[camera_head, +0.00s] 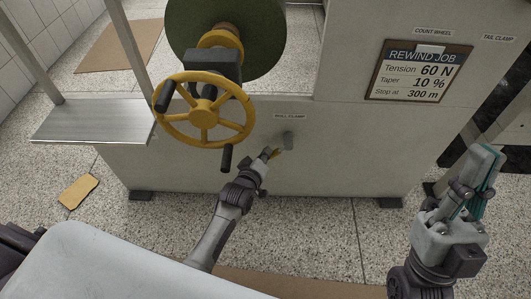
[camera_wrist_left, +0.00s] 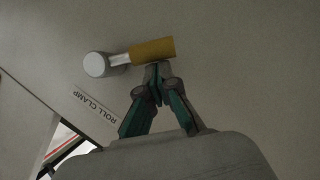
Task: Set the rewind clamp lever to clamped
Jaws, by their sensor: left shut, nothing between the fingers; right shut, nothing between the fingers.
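A clamp lever with a yellow grip (camera_wrist_left: 153,49) and a round grey pivot (camera_wrist_left: 96,65) is mounted on the machine's front panel, by a label reading ROLL CLAMP (camera_wrist_left: 96,106). In the head view its pivot (camera_head: 288,139) is below that label, and the grip slants down-left, partly hidden by my gripper. My left gripper (camera_head: 268,154) is shut and empty, with its tips right at the grip; in the left wrist view the tips (camera_wrist_left: 157,68) meet the grip's edge, and I cannot tell whether they touch. My right gripper (camera_head: 484,160) is shut and empty, away from the lever.
A yellow handwheel (camera_head: 203,112) with dark handles is left of the lever, its lower handle near my left arm. A metal shelf (camera_head: 93,120) juts out at left.

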